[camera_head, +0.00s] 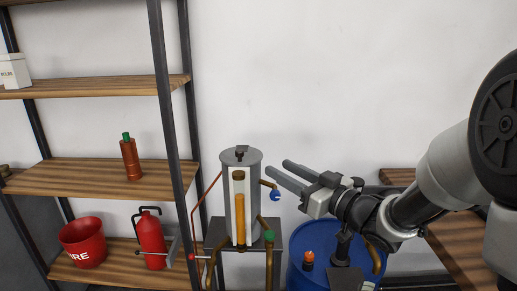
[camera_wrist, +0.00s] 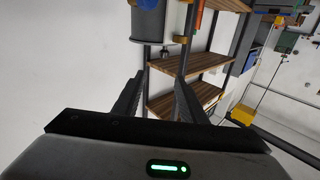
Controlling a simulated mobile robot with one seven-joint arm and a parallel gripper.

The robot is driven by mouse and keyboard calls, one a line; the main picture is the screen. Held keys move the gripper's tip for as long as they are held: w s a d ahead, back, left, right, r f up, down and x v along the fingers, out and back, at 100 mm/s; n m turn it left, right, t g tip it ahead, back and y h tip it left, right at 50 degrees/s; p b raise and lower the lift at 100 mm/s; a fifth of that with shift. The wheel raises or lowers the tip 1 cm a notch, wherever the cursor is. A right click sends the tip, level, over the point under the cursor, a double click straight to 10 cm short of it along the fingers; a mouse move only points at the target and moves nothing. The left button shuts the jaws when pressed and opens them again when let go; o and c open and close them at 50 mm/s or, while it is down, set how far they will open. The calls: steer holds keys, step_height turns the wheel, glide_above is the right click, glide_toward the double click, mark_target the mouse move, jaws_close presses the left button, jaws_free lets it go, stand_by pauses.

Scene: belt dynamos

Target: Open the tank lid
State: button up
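The tank is a grey upright cylinder (camera_head: 229,195) with an amber-filled gauge on its front. Its flat round lid (camera_head: 228,157) lies level on top and carries a small dark knob (camera_head: 242,150). My gripper (camera_head: 275,169) is to the right of the tank's top, near lid height, with its fingers pointing left towards it. The fingers are spread apart with nothing between them. In the wrist view my gripper (camera_wrist: 157,82) also shows open and empty, and a grey cylinder that looks like the tank (camera_wrist: 149,25) shows beyond the fingertips.
A blue valve handle (camera_head: 275,195) on a side pipe sits just below my fingers. A blue barrel (camera_head: 310,277) stands below my arm. A shelf (camera_head: 70,178) at the left holds a red-brown bottle (camera_head: 131,160), a fire extinguisher (camera_head: 151,240) and a red bucket (camera_head: 82,242).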

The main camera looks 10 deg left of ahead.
mark_target(242, 154)
steer(key=shift+n+g, duration=0.3)
steer(key=shift+n, duration=0.3)
steer(key=x, duration=1.6)
steer(key=shift+a+f+b, duration=0.3)
steer(key=shift+f+b, duration=0.05)
steer(key=shift+b, duration=0.05)
steer(key=shift+c, duration=0.4)
jaws_close()
